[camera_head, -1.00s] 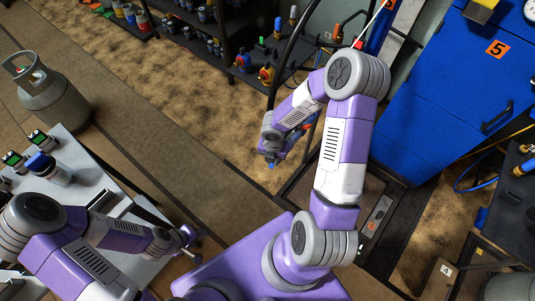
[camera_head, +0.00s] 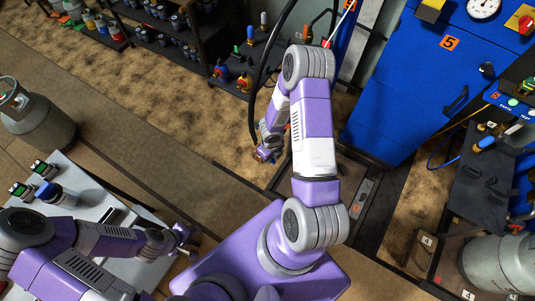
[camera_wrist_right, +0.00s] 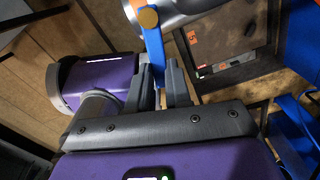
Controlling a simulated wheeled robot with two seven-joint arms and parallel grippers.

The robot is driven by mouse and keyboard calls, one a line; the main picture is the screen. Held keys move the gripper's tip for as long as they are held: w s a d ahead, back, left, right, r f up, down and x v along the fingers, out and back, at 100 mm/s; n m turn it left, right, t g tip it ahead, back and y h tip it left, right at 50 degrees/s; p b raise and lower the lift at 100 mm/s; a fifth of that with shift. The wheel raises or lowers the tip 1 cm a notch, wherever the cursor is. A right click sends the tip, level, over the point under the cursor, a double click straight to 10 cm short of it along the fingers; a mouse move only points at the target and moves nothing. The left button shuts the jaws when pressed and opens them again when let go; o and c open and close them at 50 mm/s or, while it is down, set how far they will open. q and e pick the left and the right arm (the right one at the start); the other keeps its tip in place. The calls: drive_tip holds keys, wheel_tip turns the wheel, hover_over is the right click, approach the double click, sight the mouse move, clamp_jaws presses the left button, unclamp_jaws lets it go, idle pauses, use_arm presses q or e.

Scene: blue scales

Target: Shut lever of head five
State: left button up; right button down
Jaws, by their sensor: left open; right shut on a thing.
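My right gripper (camera_head: 262,154) is at the lower end of a black hose (camera_head: 257,85), left of the blue cabinet marked with an orange 5. In the right wrist view its two fingers (camera_wrist_right: 157,85) are closed on a narrow blue lever-like piece (camera_wrist_right: 154,52) with an orange edge and a round brass part at its top. Whether this is the lever of head five, and how far it is turned, I cannot tell. My left gripper (camera_head: 183,240) is open and empty beside the grey-white table.
The blue cabinet (camera_head: 410,85) carries the orange 5 sign (camera_head: 449,42). A grey gas cylinder (camera_head: 38,120) stands at left; another cylinder (camera_head: 498,265) is at lower right. A black shelf (camera_head: 165,35) with bottles stands at the back. Brown floor between is open.

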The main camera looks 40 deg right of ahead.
drive_tip(key=shift+w+d+n+p, duration=0.1)
drive_tip(key=shift+d+n+p, duration=0.25)
drive_tip(key=shift+n+p, duration=0.4)
drive_tip(key=shift+w+d+n+p, duration=0.1)
drive_tip(key=shift+d+n+p, duration=0.25)
drive_tip(key=shift+n+p, duration=0.35)
drive_tip(key=c, duration=1)
unclamp_jaws()
drive_tip(key=shift+c, duration=0.2)
wheel_tip(320, 180, up, 8)
drive_tip(key=p, duration=0.5)
drive_tip(key=shift+f+p, duration=0.2)
drive_tip(key=shift+p, duration=0.15)
